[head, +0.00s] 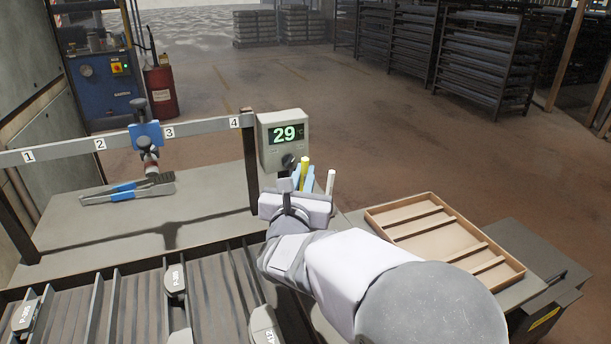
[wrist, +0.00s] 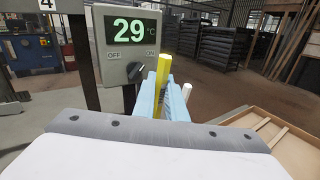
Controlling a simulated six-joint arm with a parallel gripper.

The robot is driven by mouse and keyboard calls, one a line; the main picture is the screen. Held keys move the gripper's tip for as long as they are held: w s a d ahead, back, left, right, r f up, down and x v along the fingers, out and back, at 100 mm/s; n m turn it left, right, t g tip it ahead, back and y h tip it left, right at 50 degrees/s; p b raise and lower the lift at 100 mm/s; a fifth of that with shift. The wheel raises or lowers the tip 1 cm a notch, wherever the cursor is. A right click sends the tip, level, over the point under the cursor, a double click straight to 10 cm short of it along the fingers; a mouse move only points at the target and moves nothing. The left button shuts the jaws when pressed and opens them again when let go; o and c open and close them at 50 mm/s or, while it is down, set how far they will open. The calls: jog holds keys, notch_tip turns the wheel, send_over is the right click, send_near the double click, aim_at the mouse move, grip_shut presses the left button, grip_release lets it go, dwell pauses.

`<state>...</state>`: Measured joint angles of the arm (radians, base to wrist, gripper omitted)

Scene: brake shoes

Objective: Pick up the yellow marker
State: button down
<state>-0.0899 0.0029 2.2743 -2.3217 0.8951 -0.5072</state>
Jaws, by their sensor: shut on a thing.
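The yellow marker (head: 304,171) stands upright between the light blue fingers of my gripper (head: 303,181), just right of the display box. In the wrist view the yellow marker (wrist: 161,86) rises between the two fingers (wrist: 163,100), with its top above them. My gripper is shut on it. The marker's lower end is hidden behind the gripper and wrist, so I cannot tell whether it touches anything below.
A white stick-like thing (head: 331,182) stands upright just right of my gripper; its base is hidden. The display box (head: 284,142), reading 29 °C, is close on the left. An empty wooden compartment tray (head: 420,228) lies to the right.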

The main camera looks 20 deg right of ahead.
jog(key=v, duration=1.1)
jog(key=shift+s, duration=0.1)
notch_tip(320, 180, up, 7)
jog(key=p, duration=0.5)
jog(key=shift+p, duration=0.35)
